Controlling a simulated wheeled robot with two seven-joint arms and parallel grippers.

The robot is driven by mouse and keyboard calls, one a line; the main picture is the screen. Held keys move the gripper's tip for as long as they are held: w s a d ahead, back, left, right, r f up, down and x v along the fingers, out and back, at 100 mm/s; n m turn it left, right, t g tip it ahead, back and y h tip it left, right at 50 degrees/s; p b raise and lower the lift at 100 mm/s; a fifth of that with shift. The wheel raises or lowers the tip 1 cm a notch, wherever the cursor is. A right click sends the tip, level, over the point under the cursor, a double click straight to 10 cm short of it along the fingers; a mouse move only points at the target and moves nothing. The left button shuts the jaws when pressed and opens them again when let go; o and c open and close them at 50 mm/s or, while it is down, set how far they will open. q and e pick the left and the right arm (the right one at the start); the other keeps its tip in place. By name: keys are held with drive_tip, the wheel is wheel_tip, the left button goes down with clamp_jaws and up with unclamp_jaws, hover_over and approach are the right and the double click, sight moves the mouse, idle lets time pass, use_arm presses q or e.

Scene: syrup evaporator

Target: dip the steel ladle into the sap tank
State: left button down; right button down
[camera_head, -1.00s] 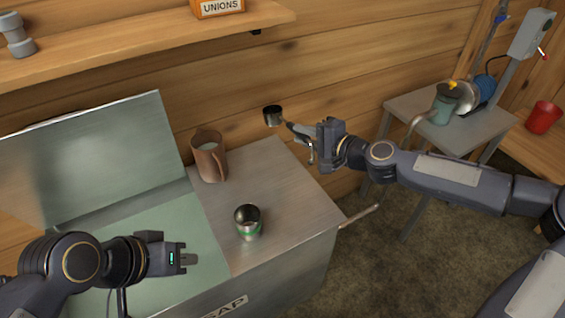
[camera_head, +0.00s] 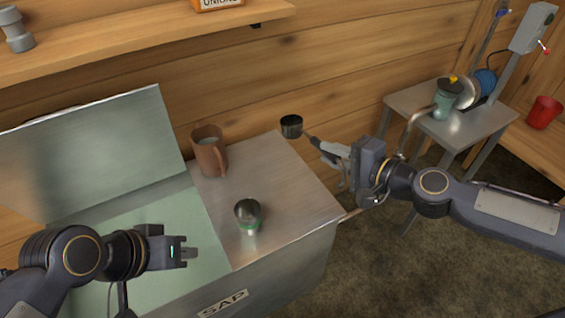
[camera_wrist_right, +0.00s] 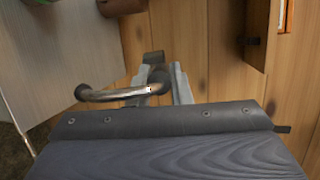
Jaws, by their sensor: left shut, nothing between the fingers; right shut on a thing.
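The sap tank (camera_head: 290,250) is a steel box marked SAP. Its lid (camera_head: 95,150) stands raised at the left, and pale green shows in the opening (camera_head: 195,222). My right gripper (camera_head: 340,158) is shut on the steel ladle's handle. The ladle's dark bowl (camera_head: 291,127) is in the air at the back right of the tank's flat top, outside the opening. In the right wrist view, the gripper's fingers (camera_wrist_right: 165,82) are partly hidden behind its own body. My left gripper (camera_head: 190,254) is shut and empty over the opening.
A brown mug (camera_head: 208,155) and a green-banded steel cup (camera_head: 248,217) stand on the tank's flat top, right of the opening. A wall shelf (camera_head: 120,45) runs above. A small table (camera_head: 475,125) with a teal vessel (camera_head: 444,106) stands at the right.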

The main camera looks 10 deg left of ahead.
drive_tip(key=s+d+p, duration=0.6)
drive_tip(key=s, duration=0.3)
drive_tip(key=s+d+p, duration=0.6)
drive_tip(key=s+p, duration=0.1)
drive_tip(key=s, duration=0.3)
drive_tip(key=shift+s+d, duration=0.2)
drive_tip(key=shift+d, duration=0.05)
